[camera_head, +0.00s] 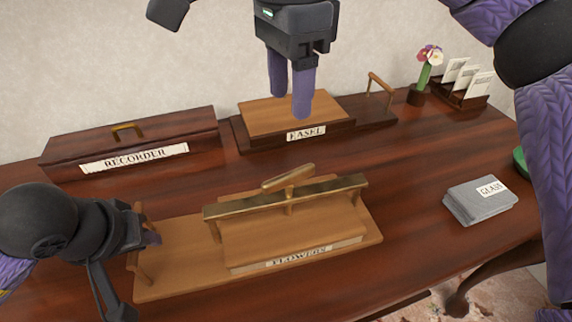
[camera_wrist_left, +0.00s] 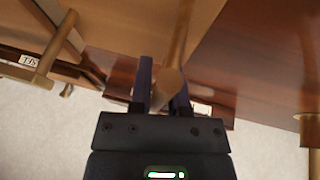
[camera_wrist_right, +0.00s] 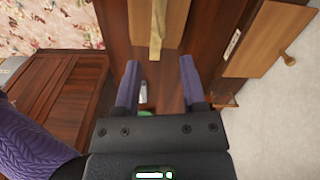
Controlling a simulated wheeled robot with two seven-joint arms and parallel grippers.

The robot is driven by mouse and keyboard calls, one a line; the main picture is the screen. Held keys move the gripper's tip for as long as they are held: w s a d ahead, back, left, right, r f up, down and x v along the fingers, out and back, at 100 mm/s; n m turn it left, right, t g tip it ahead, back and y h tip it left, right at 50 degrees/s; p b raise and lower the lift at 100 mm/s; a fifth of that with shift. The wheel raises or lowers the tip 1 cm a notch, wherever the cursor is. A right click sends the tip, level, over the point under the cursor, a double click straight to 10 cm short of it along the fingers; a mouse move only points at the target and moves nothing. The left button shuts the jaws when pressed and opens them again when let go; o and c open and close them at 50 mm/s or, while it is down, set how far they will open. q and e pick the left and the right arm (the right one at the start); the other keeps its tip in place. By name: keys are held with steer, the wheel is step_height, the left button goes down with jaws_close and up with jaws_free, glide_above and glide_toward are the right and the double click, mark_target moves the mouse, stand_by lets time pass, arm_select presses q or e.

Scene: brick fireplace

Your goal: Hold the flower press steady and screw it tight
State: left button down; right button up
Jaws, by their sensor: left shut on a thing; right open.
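The flower press (camera_head: 250,241) lies on the table, a wooden block labelled FLOWERS on a long base board (camera_head: 183,258). A brass bar (camera_head: 335,190) spans its top, with a T-shaped screw handle (camera_head: 288,178) standing above the bar's middle. My left gripper (camera_head: 146,238) is shut on the wooden grip at the board's left end; the left wrist view shows the grip's rod (camera_wrist_left: 166,88) between the fingers. My right gripper (camera_head: 290,102) is open and empty, well behind the screw handle in the head view and apart from it. The bar also shows in the right wrist view (camera_wrist_right: 157,28).
A box labelled RECORDER (camera_head: 70,155) stands at the back left. A board labelled EASEL (camera_head: 283,115) lies at the back behind the press. A flower vase (camera_head: 417,97), a card rack (camera_head: 462,95) and a grey stack labelled GLASS (camera_head: 480,206) are at the right.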

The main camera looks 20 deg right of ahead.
mark_target(289, 173)
step_height(289, 173, down, 12)
steer(key=shift+r, duration=0.1)
jaws_close()
stand_by(0.3)
